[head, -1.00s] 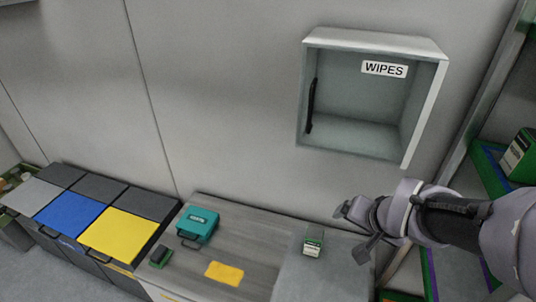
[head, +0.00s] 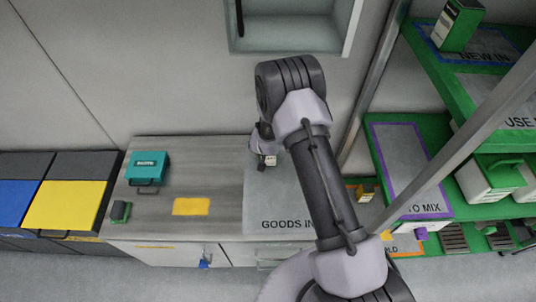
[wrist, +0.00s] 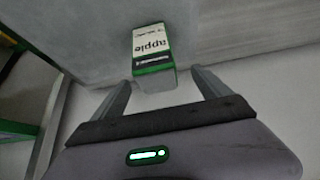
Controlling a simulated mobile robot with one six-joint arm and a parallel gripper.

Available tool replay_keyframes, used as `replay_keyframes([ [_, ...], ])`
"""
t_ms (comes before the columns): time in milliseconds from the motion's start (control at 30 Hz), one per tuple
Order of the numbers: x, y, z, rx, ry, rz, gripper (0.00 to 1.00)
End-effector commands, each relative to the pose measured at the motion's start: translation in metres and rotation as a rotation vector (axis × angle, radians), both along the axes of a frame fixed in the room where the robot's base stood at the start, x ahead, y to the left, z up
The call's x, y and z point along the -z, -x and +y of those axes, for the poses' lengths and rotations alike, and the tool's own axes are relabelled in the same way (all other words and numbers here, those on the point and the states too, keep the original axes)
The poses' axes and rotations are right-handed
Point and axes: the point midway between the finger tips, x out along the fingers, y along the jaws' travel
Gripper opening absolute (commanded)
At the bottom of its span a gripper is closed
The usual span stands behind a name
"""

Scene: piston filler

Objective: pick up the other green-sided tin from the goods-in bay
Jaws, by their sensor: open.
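The green-sided tin (head: 270,161) stands on the grey goods-in bay (head: 285,205), partly hidden by my arm in the head view. In the wrist view the tin (wrist: 151,48) shows a white label reading "apple", a dark band and a green edge. My gripper (wrist: 161,80) is open, its two fingers pointing at the tin. The tin's near end lies about level with the gap between the fingertips, and nothing is gripped. In the head view my gripper (head: 262,143) is right by the tin and mostly hidden behind my wrist.
A teal case (head: 148,167), a small green-and-black object (head: 120,211) and a yellow patch (head: 190,206) are on the counter to the left. A wall box (head: 290,30) hangs above. Green shelving at right holds another green-sided tin (head: 457,25) by "NEW IN"; its upright (head: 373,85) stands near my arm.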

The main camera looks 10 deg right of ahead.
Motion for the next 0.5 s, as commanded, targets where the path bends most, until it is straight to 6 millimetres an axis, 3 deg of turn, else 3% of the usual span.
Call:
replay_keyframes([
  [200,0.036,-0.022,-0.012,0.000,0.000,0.001,0.87],
  [500,0.040,-0.028,-0.013,-0.001,0.000,0.001,0.85],
])
